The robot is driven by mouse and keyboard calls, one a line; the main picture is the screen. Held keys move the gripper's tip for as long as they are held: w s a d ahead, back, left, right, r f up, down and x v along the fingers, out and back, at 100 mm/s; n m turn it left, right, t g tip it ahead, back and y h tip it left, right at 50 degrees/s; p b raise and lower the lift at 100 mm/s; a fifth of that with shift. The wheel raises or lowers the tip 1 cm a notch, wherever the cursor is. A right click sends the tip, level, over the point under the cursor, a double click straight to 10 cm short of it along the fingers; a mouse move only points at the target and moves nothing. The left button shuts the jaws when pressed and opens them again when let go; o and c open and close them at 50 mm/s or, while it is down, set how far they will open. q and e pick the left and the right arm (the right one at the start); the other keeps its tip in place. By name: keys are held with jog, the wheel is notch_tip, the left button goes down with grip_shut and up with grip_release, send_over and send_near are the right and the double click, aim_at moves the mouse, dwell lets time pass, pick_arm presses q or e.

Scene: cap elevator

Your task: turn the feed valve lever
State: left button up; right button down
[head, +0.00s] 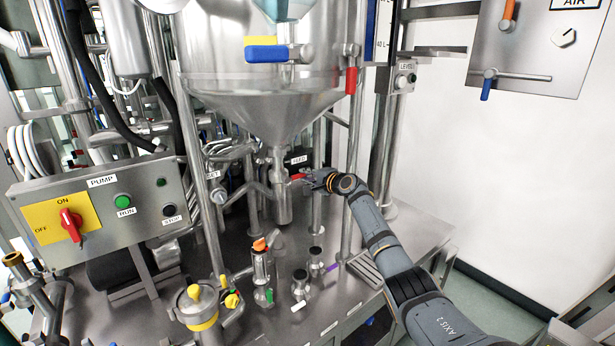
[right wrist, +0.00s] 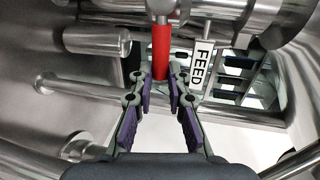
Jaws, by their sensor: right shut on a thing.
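The feed valve lever (head: 297,176) is a short red handle on the pipe below the steel hopper cone (head: 265,112). In the right wrist view the red lever (right wrist: 161,48) runs down from a metal stem, beside a white FEED label (right wrist: 202,62). My right gripper (head: 310,178) reaches the lever from the right. In the right wrist view my right gripper (right wrist: 160,84) is shut on the lever's lower end, with a purple-padded finger on each side. The lever's tip is partly hidden between the fingers. My left gripper is not in view.
The pump box (head: 104,215) with a red switch stands at the left. Vertical steel posts and pipes flank the hopper. Small valves and a yellow-topped pot (head: 196,308) stand on the steel deck below. The white wall side at the right is open.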

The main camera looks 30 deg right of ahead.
jog(key=shift+a+f, duration=0.15)
dwell(0.3)
jog(key=c, duration=1.7)
grip_release()
jog(key=shift+c, duration=0.2)
jog(key=o, duration=0.4)
jog(key=shift+w+a, duration=0.15)
jog(key=shift+w, duration=0.15)
jog(key=shift+o, duration=0.2)
jog(key=shift+s, duration=0.1)
jog(key=shift+s+d, duration=0.3)
jog(key=shift+s, duration=0.2)
jog(key=v, duration=1)
jog(key=shift+s+a+r, duration=0.15)
jog(key=shift+s+r, duration=0.05)
jog(key=shift+s, duration=0.2)
